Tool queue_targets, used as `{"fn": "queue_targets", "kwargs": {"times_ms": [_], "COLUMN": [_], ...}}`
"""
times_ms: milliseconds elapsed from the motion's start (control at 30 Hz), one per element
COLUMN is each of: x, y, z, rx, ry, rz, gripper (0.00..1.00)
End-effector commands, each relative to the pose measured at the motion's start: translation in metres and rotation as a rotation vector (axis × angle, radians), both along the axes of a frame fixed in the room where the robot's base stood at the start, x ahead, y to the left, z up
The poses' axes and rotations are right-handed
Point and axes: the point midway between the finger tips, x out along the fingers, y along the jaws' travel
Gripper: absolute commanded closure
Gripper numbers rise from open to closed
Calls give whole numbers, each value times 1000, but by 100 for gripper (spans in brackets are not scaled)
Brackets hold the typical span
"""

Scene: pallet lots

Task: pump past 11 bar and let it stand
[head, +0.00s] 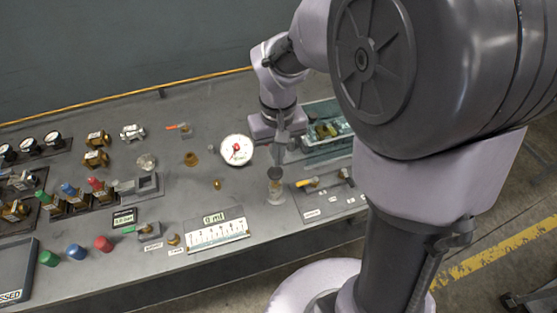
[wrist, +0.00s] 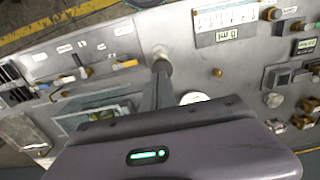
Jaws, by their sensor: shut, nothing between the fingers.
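My gripper (head: 278,165) is shut and empty, pointing down with its tips at or just above a dark round knob (head: 275,174). The knob tops a short clear cylinder (head: 276,193) that looks like the pump. I cannot tell whether the tips touch the knob. In the wrist view the narrow shut fingers (wrist: 161,66) end at a round pale top (wrist: 159,50). A white round gauge (head: 237,150) with a red mark at its middle lies to the left; its reading is too small to tell. In the wrist view the gauge (wrist: 194,98) is partly hidden by my gripper.
A panel with small levers (head: 322,196) and a tray of parts (head: 330,131) lie right. Valves, coloured caps (head: 103,243) and small black gauges (head: 30,145) fill the left.

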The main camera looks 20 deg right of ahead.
Motion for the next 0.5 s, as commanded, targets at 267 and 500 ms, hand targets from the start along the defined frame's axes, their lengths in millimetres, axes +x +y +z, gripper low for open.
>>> {"fn": "queue_targets", "kwargs": {"times_ms": [267, 500], "x": [1, 0], "y": [-1, -1], "z": [60, 72], "rx": [0, 0], "ry": [-3, -3], "rz": [0, 1], "gripper": [100, 100]}}
